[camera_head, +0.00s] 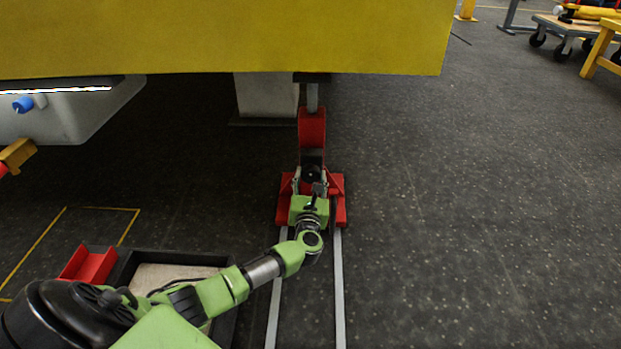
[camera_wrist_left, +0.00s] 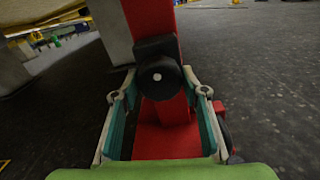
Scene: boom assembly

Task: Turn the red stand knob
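The red stand (camera_head: 312,125) rises from a red base on the floor under the yellow boom. Its knob (camera_head: 312,173) is black and round, on the near side of the post. In the left wrist view the knob (camera_wrist_left: 161,78) shows a pale dot at its centre. My left gripper (camera_head: 311,186) is at the knob, pointing towards it. In the left wrist view my left gripper (camera_wrist_left: 159,86) is open, with one finger on each side of the knob. Gaps show between the fingers and the knob, though the exact depth is hard to tell. My right gripper is out of view.
The yellow boom (camera_head: 230,38) hangs over the stand. Two pale floor rails (camera_head: 339,285) run from the base towards me. A pale block (camera_head: 266,97) stands behind on the left. A dark-rimmed tray (camera_head: 128,268) lies at the lower left.

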